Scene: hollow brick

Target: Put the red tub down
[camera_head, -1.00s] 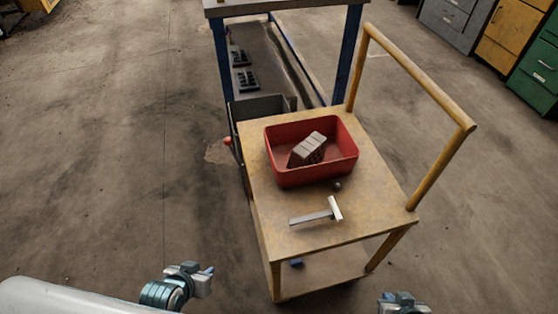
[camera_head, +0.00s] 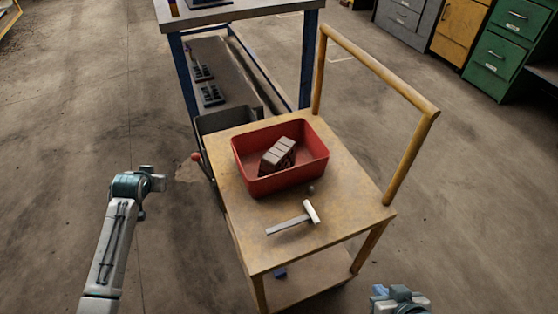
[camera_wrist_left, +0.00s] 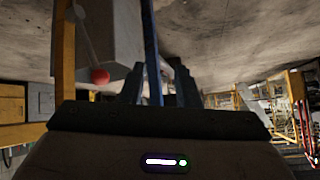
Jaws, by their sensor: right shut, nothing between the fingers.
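The red tub (camera_head: 255,181) stands upright on the top of a yellow wooden trolley (camera_head: 335,222), with a grey-brown hollow brick (camera_head: 278,157) lying tilted inside it. Neither gripper touches the tub. My left gripper (camera_head: 154,184) is over the floor, left of the trolley and apart from it. In the left wrist view its two dark fingers (camera_wrist_left: 160,88) stand apart with nothing held between them. My right gripper (camera_head: 382,291) is at the bottom edge, right of the trolley's front, shut and empty; part of it is cut off by the frame.
A white-headed hammer (camera_head: 292,219) and a small dark ball (camera_head: 311,189) lie on the trolley in front of the tub. The trolley's handle (camera_head: 385,75) rises on the right. A blue-legged workbench (camera_head: 240,14) stands behind. Open floor lies left.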

